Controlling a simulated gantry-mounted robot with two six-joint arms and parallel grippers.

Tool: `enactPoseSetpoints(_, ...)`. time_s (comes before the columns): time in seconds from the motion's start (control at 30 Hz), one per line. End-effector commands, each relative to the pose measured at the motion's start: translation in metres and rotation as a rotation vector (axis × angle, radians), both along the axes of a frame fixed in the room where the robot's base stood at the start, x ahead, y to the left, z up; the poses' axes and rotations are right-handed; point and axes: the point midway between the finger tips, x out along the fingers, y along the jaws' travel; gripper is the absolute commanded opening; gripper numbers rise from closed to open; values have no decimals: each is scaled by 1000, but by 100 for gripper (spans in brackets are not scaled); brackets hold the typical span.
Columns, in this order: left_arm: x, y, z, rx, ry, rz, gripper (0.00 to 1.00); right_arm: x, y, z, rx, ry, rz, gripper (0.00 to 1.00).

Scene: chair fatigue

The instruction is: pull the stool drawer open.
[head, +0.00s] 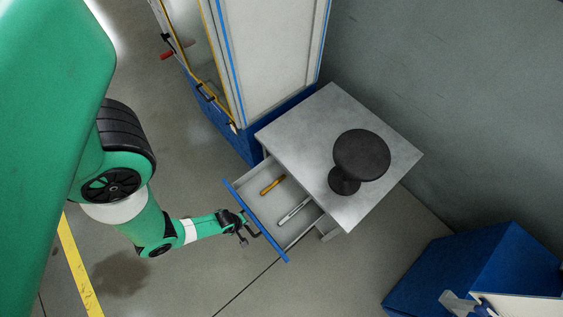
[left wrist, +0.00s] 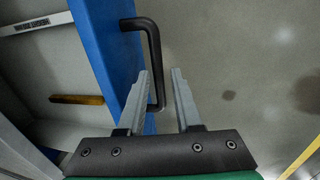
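The drawer (head: 288,232) with a blue front (head: 258,222) stands pulled out of a grey metal cabinet (head: 295,120). A black round stool (head: 362,153) stands on the cabinet top. The drawer's black bar handle (left wrist: 152,50) sticks out from the blue front in the left wrist view (left wrist: 108,50). My left gripper (head: 246,233) is at the handle. In the left wrist view its two fingers (left wrist: 163,95) are apart, with part of the handle between them and a gap beside it. My right gripper is not in view.
An orange tool (head: 272,185) and a silver tool (head: 293,211) lie in the drawer. A tall white-panelled frame on a blue base (head: 235,132) stands beside the cabinet. A blue box (head: 460,265) is at lower right. The floor before the drawer is clear.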

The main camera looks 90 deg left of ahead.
Motion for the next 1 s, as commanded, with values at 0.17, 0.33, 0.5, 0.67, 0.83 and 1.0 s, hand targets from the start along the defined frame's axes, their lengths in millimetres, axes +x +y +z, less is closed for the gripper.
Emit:
enactPoseSetpoints(0.17, 1, 0, 0, 1, -2, 0, 47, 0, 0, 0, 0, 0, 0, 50)
enactPoseSetpoints(0.33, 1, 1, 2, 2, -2, 0, 47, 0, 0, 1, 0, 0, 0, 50)
enactPoseSetpoints(0.5, -1, -1, 24, 2, -4, 0, 47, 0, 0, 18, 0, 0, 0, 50)
enactPoseSetpoints(0.67, -7, -5, 63, 2, -4, -2, 47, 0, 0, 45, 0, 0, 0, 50)
enactPoseSetpoints(0.83, -13, -9, 98, 2, -3, -4, 47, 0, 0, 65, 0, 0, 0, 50)
enactPoseSetpoints(1.0, -16, -11, 114, 1, -3, -3, 47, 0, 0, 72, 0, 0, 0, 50)
